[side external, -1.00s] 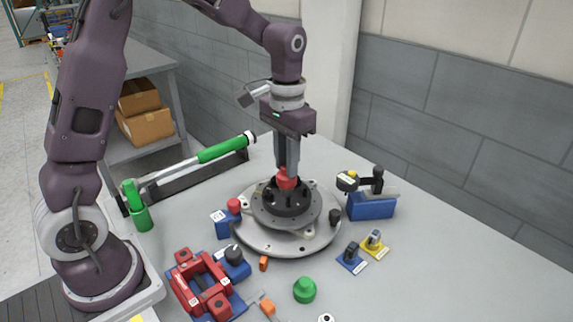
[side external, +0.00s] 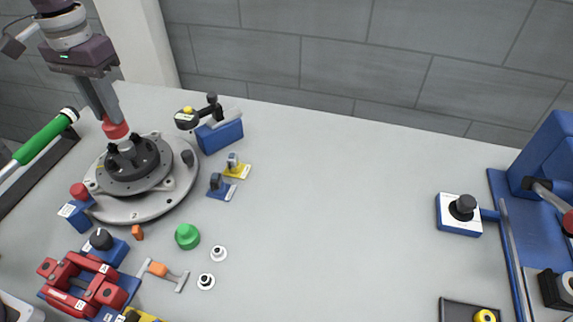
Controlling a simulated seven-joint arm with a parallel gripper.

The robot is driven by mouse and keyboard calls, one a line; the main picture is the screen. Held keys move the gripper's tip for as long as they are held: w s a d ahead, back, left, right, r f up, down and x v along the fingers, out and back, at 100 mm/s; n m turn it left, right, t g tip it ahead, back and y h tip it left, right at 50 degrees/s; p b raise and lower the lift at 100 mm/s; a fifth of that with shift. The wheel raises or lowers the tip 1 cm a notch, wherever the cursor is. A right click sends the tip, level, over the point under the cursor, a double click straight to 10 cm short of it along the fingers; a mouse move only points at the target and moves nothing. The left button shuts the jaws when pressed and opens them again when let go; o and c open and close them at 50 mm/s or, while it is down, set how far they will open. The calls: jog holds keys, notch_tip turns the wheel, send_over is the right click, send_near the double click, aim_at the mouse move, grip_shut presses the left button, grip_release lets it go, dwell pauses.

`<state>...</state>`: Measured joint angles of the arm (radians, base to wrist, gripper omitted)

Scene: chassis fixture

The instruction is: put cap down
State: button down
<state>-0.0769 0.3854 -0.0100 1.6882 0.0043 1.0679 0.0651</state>
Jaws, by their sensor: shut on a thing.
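My gripper (side external: 112,121) points down at the left of the side view, its fingers shut on a red cap (side external: 116,131). The red cap is over the black hub (side external: 134,160) in the middle of the round grey chassis fixture (side external: 140,211). A light grey post (side external: 127,149) shows just under the cap, at the hub's centre. Whether cap and post touch cannot be told. A second red cap (side external: 79,190) is on a blue block (side external: 76,215) at the fixture's left edge. A green cap (side external: 187,236) lies on the table in front of the fixture.
A blue toggle clamp (side external: 220,135) stands behind right of the fixture. Small yellow (side external: 238,171) and blue (side external: 222,192) holders sit right of it. A red clamp frame (side external: 84,283) is at front left. The middle table is clear; a blue-white knob box (side external: 459,214) stands right.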

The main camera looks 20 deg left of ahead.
jog(key=s+d+f, duration=0.2)
jog(key=d, duration=0.6)
jog(key=s+d+f, duration=0.2)
jog(key=d+f, duration=0.1)
jog(key=d, duration=0.6)
notch_tip(320, 180, down, 10)
jog(key=shift+a+r, duration=0.1)
jog(key=c, duration=1.3)
grip_release()
jog(key=shift+o, duration=0.2)
